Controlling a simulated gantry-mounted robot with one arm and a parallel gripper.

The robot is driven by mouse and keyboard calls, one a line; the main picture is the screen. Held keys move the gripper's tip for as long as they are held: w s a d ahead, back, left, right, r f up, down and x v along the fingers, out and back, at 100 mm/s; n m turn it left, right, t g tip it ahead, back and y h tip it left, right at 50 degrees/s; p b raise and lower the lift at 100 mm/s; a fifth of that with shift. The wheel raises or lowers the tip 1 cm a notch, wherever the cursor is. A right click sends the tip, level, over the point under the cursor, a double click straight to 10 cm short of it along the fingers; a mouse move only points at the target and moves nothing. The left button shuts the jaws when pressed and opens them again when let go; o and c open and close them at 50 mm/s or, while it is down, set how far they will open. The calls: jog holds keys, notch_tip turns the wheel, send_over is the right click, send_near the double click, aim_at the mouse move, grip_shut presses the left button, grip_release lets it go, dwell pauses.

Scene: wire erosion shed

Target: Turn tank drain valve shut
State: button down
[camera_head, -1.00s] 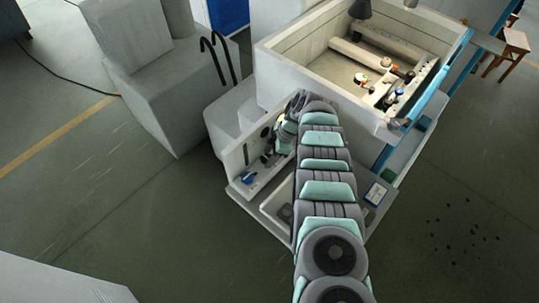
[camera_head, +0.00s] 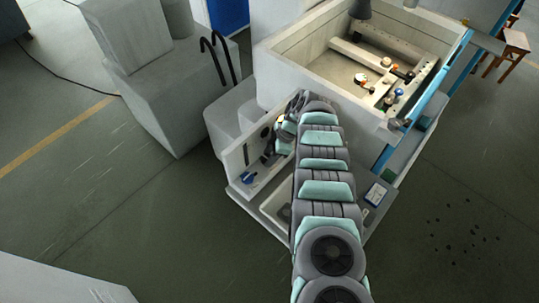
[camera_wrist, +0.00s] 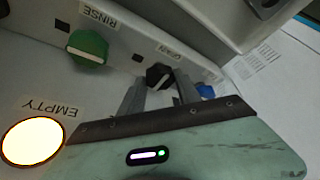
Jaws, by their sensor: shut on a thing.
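A black knob (camera_wrist: 158,75) with a pale pointer line is on the light panel in the wrist view. A small label above it is hard to read; I take the knob to be the drain valve. My gripper (camera_wrist: 160,88) has one finger on each side of the knob and is shut on it.
A green knob (camera_wrist: 88,47) labelled RINSE is left of the black one. A glowing round light (camera_wrist: 33,141) marked EMPTY is at lower left. A blue part (camera_wrist: 205,91) lies right of my fingers.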

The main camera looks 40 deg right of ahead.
jog(key=shift+f, duration=0.1)
dwell(0.6)
jog(key=shift+m, duration=0.4)
dwell(0.4)
jog(key=shift+s+a+m+t+h+b, duration=0.15)
jog(key=shift+m+t+h+b, duration=0.35)
jog(key=shift+m, duration=0.7)
dwell(0.4)
jog(key=m, duration=0.2)
jog(key=m+h+p, duration=0.1)
jog(key=m, duration=0.1)
jog(key=m+h, duration=0.1)
jog(key=shift+a+r+m+t+p, duration=0.2)
jog(key=shift+a+m+t+p, duration=0.1)
jog(key=shift+m+t, duration=0.1)
jog(key=m+h+p, duration=0.1)
jog(key=m, duration=0.3)
jog(key=shift+a+h, duration=0.15)
jog(key=shift+h, duration=0.25)
jog(key=shift+a+f+m+g+h, duration=0.1)
jog(key=shift+m+g+h, duration=0.25)
jog(key=shift+m, duration=0.9)
jog(key=shift+a+f+m+g+h, duration=0.1)
jog(key=shift+m+g+h, duration=0.2)
jog(key=shift+m, duration=0.95)
